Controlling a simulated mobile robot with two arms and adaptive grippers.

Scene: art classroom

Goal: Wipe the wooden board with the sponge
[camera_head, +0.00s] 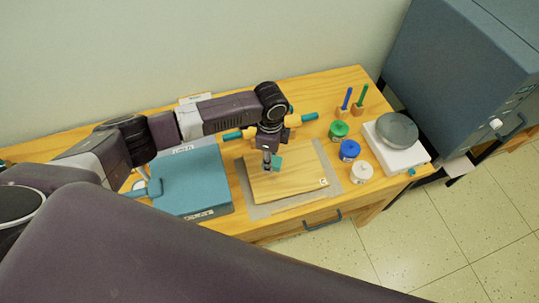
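The light wooden board (300,185) lies on a grey mat (262,211) near the front of the wooden table. My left gripper (270,164) points down over the upper left part of the board. A small teal sponge (277,162) is at its fingertips, and the fingers appear shut on it. The sponge is at or just above the board; I cannot tell whether it touches. The gripper and wrist hide part of the board's back edge. My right gripper is not in view.
A roller with teal handles (304,117) lies behind the board. Green (339,130), blue (349,150) and white (362,172) jars stand right of it, beside a white scale (400,158) with a bowl.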

